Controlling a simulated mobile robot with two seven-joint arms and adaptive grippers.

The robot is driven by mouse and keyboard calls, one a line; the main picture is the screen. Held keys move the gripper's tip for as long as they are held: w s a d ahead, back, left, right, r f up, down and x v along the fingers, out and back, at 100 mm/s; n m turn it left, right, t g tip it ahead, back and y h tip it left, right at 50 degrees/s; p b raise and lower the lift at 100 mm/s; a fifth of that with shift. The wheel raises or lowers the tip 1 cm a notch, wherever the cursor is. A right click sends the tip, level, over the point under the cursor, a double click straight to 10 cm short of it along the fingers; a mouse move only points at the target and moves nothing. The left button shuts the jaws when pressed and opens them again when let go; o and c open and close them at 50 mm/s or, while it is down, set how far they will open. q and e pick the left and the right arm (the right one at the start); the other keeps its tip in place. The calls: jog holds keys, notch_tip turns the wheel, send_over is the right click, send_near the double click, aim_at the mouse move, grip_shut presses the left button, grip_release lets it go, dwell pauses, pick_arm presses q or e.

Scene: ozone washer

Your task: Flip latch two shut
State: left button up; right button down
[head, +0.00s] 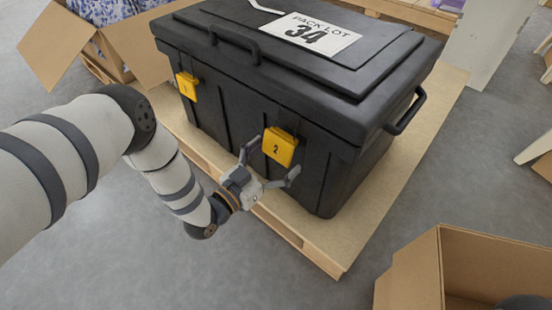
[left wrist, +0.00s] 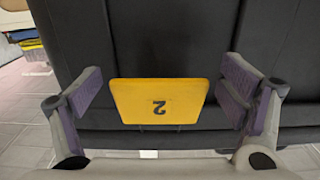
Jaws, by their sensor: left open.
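A large black lidded crate (head: 225,95) stands on a pallet. Latch two (head: 280,147), a yellow plate marked 2, is on its front face toward the right. Latch one (head: 187,86), also yellow, is on the same face toward the left. My left gripper (head: 268,163) is open in front of latch two. In the left wrist view latch two (left wrist: 159,101) appears between the two spread fingers, its number upside down, with a gap on each side. Whether its plate lies flat against the crate is hard to tell.
The wooden pallet (head: 375,215) sticks out around the crate. An open cardboard box (head: 480,270) stands at the lower right, and another (head: 75,45) at the upper left. Grey floor (head: 250,270) is clear in front of the pallet.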

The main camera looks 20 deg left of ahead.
pick_arm(q)
jog(key=c, duration=1.2)
jog(key=shift+w+d+f+b, duration=0.1)
jog(key=shift+f+b, duration=0.25)
jog(key=shift+b, duration=0.05)
jog(key=t+b, duration=0.1)
jog(key=w+t+h+b, duration=0.1)
jog(key=shift+d+r+t+b, duration=0.1)
jog(key=shift+d+t+b, duration=0.05)
jog(key=shift+t+b, duration=0.25)
pick_arm(e)
jog(key=shift+s+d+f+g, duration=0.1)
jog(key=shift+s+f+g, duration=0.1)
jog(key=shift+s+f, duration=0.3)
jog(key=shift+s+f+g, duration=0.2)
jog(key=shift+f, duration=0.45)
pick_arm(q)
jog(key=o, duration=1.2)
jog(key=shift+w, duration=0.1)
